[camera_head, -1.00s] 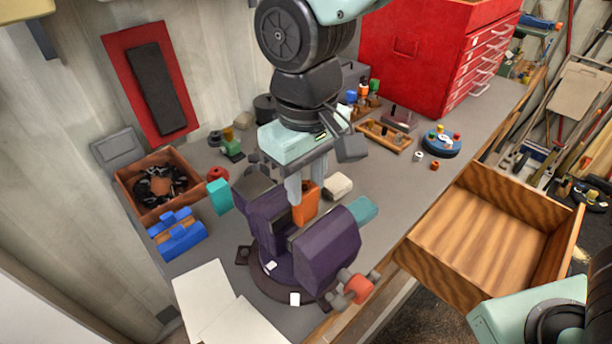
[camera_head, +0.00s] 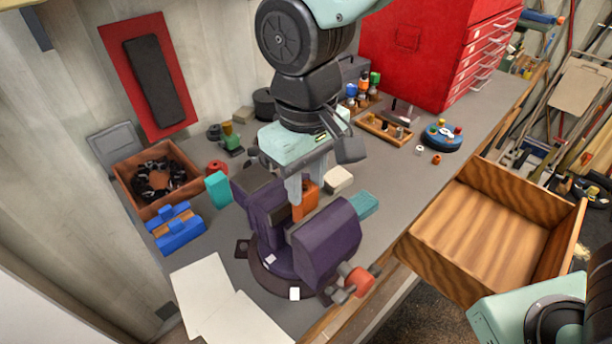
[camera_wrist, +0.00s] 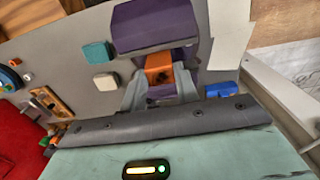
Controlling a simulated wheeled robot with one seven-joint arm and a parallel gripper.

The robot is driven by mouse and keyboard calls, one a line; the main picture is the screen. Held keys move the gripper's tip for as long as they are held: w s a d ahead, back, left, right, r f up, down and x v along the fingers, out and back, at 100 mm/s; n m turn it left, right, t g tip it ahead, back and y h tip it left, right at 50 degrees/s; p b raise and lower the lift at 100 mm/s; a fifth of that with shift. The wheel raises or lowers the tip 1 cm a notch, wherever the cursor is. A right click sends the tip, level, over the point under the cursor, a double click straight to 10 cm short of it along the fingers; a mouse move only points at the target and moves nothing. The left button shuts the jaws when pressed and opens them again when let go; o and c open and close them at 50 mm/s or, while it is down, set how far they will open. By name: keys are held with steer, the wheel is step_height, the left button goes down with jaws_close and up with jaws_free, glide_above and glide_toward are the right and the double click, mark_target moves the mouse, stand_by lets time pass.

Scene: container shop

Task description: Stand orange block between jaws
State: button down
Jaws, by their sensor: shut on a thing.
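The orange block (camera_head: 306,198) is in the gap between the two jaws of a dark purple vise (camera_head: 325,245) on the bench. It looks roughly upright, and its lower part is hidden by the near jaw. My gripper (camera_head: 297,192) points down over the gap and is shut on the block. In the wrist view the orange block (camera_wrist: 158,66) sits between my two pale fingers, by the large purple jaw (camera_wrist: 152,25). I cannot tell whether the block touches the vise floor or either jaw.
A teal block (camera_head: 217,189) and a blue toolbox-like piece (camera_head: 177,232) lie left of the vise. A cream block (camera_head: 339,180) lies behind it. White sheets (camera_head: 205,290) lie at front left. An open wooden drawer (camera_head: 440,250) juts out at right.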

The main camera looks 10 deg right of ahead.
steer(key=shift+f+b, duration=0.45)
steer(key=shift+f, duration=0.35)
steer(key=c, duration=1)
jaws_free()
steer(key=shift+o, duration=0.2)
steer(key=shift+r, duration=0.1)
step_height(320, 180, up, 6)
steer(key=p, duration=0.5)
